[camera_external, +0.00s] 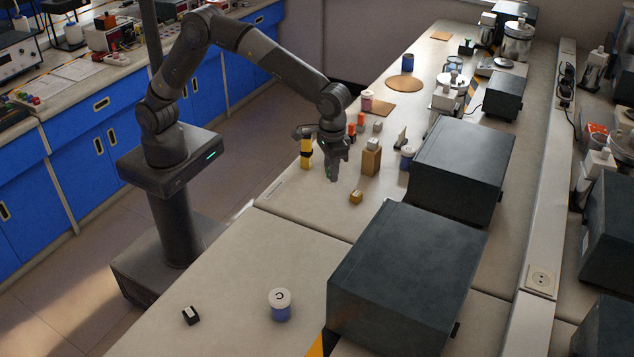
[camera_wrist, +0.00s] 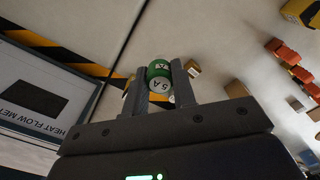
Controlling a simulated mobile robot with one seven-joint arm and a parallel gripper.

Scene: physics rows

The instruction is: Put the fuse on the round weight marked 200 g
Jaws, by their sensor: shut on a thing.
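My gripper (camera_external: 332,176) is above the bench, pointing down, with its fingers shut on the fuse. In the wrist view the fuse is a small green and white cylinder (camera_wrist: 159,74) marked "5 A", gripped between the two fingertips (camera_wrist: 160,82). In the outside view only a green spot of the fuse (camera_external: 329,171) shows. I cannot read a 200 g mark on anything, so I cannot tell which thing is the round weight. A small brass-coloured block (camera_external: 356,197) lies on the bench just right of and below my gripper in the outside view.
A tan block (camera_external: 371,162) stands right of my gripper, and a yellow upright piece (camera_external: 306,153) stands left. Large dark instrument boxes (camera_external: 408,275) line the bench's right side. A blue jar with a white lid (camera_external: 280,305) and a small black block (camera_external: 190,316) are in front.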

